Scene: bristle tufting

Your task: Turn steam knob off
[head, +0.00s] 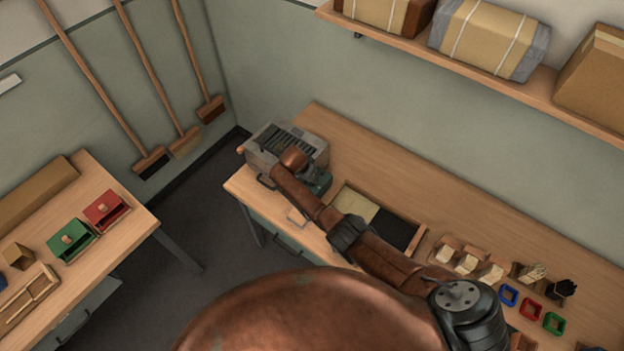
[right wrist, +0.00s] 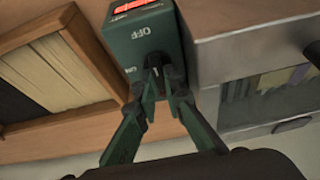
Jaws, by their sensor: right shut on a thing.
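The steam knob (right wrist: 156,61) is a small dark knob on the face of a green control box (right wrist: 148,30). The word OFF is printed above it and ON to its lower left. A lit red display sits at the top of the box. My right gripper (right wrist: 158,88) is shut on the knob, and its fingers cover most of it; I cannot tell where it points. In the head view the green box (head: 320,184) shows beside a grey steam unit (head: 262,156), with my right arm reaching over them and hiding the gripper. My left gripper is out of view.
A divided wooden tray (head: 421,236) with pale and black bristle material lies right of the green box. Several blocks and coloured bins stand further right on the bench (head: 345,135). A side table (head: 130,232) is at left.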

